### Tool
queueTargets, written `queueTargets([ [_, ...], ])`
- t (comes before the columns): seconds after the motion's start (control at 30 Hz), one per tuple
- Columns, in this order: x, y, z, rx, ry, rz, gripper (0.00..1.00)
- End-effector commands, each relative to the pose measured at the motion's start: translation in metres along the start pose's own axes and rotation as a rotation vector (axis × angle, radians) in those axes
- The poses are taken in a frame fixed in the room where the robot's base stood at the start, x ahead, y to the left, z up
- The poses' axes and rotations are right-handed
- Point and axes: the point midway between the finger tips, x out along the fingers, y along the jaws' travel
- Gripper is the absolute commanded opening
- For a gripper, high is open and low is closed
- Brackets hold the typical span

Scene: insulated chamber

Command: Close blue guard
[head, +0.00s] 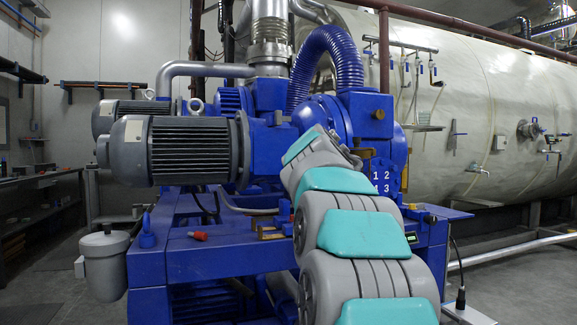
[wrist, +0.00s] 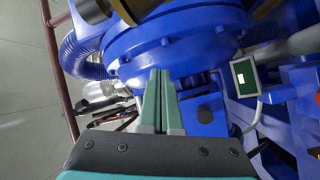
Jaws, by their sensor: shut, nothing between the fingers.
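My gripper (wrist: 163,72) shows in the wrist view with its two grey-green fingers together and nothing between them. The fingertips are in front of a large round blue flange (wrist: 165,38) with bolts around its rim; I cannot tell whether they touch it. A blue block with a dark round hole or knob (wrist: 203,112) is just right of the fingers. In the head view a blue plate with white numbers (head: 382,176) is on the machine, right of my arm. I cannot tell which blue part is the guard, or how far open it stands. My arm hides my fingers there.
Grey motors (head: 178,148) stick out to the left of the blue machine frame (head: 200,262). A ribbed blue hose (head: 325,62) arches above. A large pale tank (head: 490,110) stands behind at right. A small green display (wrist: 243,77) is right of my fingers.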

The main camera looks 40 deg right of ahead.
Motion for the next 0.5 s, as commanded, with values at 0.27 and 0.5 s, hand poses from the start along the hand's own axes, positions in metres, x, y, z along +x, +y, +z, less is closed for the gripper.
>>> queueTargets([
  [0.27,0.020,0.014,-0.059,0.484,-0.059,0.140,0.00],
  [0.5,0.007,0.015,-0.099,0.954,-0.059,0.284,0.00],
])
